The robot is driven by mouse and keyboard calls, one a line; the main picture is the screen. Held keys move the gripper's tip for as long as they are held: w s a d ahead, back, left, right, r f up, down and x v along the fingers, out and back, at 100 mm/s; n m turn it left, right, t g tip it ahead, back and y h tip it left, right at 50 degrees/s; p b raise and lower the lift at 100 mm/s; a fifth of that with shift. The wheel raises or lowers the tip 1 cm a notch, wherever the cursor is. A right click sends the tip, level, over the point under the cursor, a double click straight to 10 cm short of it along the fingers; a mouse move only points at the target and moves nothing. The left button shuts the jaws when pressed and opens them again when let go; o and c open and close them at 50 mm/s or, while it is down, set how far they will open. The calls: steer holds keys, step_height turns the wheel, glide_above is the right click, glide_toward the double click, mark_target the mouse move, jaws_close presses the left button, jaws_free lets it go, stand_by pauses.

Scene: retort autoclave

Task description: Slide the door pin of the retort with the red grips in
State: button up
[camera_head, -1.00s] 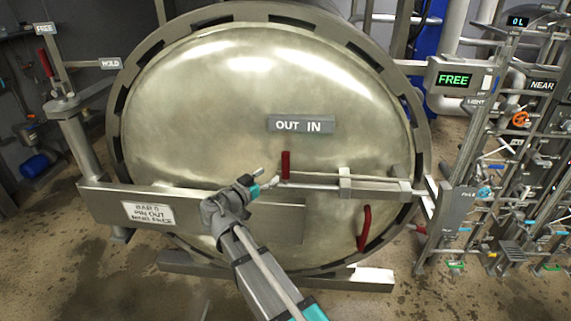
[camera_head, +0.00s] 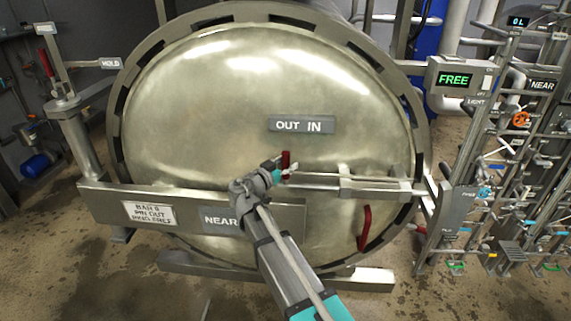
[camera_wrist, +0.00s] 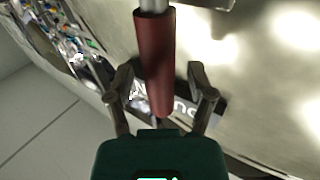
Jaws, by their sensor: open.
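The retort door (camera_head: 230,110) is a large round, shiny metal disc. Its door pin (camera_head: 320,178) is a metal rod lying across the lower right of the door, running through brackets. The pin's red grip (camera_head: 286,157) stands up at the rod's left end, below the OUT IN plate (camera_head: 301,124). My gripper (camera_head: 284,170) is at this grip and partly hides its lower part. In the wrist view the red grip (camera_wrist: 155,60) lies between the two fingers of my gripper (camera_wrist: 160,95), which are open, with gaps on both sides.
A second red handle (camera_head: 364,228) sits at the door's lower right. A flat bar (camera_head: 180,195) with a NEAR label crosses the door's lower left. A post (camera_head: 80,140) stands left. Dense pipes and valves, with a FREE display (camera_head: 453,79), crowd the right.

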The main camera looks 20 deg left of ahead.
jaws_close()
steer(key=shift+s, duration=0.1)
stand_by(0.3)
